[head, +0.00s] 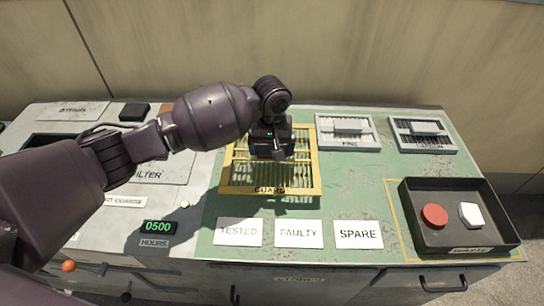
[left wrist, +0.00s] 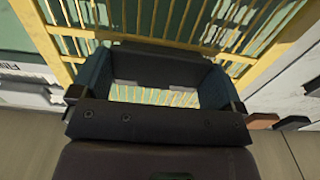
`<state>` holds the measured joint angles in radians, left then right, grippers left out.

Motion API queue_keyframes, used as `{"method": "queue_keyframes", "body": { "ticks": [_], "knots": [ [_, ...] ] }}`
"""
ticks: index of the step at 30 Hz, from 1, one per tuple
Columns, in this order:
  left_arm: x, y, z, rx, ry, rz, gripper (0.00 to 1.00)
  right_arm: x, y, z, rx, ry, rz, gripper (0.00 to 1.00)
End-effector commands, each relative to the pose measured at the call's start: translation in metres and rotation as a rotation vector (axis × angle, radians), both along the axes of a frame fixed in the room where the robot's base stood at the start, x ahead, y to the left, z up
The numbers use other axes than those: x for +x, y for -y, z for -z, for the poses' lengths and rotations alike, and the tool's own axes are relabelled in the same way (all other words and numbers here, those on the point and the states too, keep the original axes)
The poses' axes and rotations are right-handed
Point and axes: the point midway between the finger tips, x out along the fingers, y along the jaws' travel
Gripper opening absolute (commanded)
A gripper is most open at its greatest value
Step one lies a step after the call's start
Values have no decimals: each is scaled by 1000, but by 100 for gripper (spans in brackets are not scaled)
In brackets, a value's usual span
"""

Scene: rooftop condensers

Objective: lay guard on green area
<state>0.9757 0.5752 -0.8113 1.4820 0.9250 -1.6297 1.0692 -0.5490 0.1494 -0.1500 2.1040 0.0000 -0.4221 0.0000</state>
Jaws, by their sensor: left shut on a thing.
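The guard (head: 264,176) is a yellow rectangular frame with thin bars and the word GUARD on its near edge. It is at the green area (head: 355,205) in the middle of the bench top, behind the white labels. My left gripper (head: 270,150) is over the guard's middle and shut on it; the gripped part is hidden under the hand. In the left wrist view, the guard's bars (left wrist: 170,20) fill the top and show between the fingers (left wrist: 155,80). I cannot tell whether the guard touches the surface. My right gripper is not in view.
White labels TESTED (head: 238,232), FAULTY (head: 298,234) and SPARE (head: 358,235) lie in front. A fins panel (head: 346,142) and another grey panel (head: 408,147) lie behind right. A dark tray (head: 440,240) holds red and white pieces. Green surface is clear between SPARE and the fins panel.

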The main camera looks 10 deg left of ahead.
Motion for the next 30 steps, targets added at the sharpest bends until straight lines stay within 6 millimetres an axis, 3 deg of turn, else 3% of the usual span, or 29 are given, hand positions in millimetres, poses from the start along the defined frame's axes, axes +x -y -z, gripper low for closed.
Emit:
{"method": "queue_keyframes", "body": {
  "ticks": [1,6,18,19,20,30],
  "knots": [
    [-1,0,14,0,-6,0,57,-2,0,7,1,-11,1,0],
    [-1,0,39,0,-6,0,57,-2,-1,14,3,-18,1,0],
    [0,0,41,0,-1,0,57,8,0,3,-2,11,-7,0],
    [0,0,42,1,-2,0,95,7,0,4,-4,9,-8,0],
    [0,0,42,1,-2,0,99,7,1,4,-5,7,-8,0],
    [0,0,36,0,1,0,100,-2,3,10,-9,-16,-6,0]
  ]
}}
